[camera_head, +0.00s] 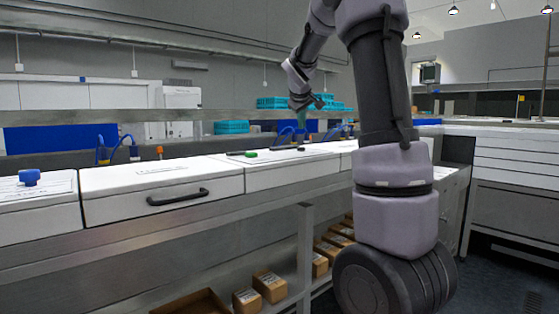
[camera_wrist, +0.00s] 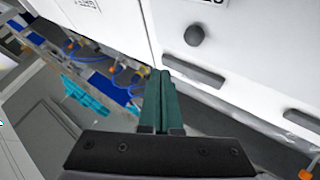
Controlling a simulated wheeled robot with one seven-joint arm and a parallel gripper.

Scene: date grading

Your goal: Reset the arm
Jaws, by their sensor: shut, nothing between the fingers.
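My gripper (camera_wrist: 161,74) shows in the wrist view with its two dark green fingers pressed together and nothing between them. In the head view my gripper (camera_head: 302,124) hangs at the end of my bent arm, above the far part of the white counter row. It appears small there, and its fingertips are hard to make out. In the wrist view the fingers point toward a white panelled surface with a dark round knob and dark handles; I cannot tell the gap between them.
White drawer-fronted units (camera_head: 160,182) line the bench, one with a black handle (camera_head: 178,197). A blue object (camera_head: 30,177) sits at the left, a green one (camera_head: 251,154) farther along. Teal crates (camera_head: 232,127) stand behind. Cardboard boxes (camera_head: 270,286) sit on the lower shelf.

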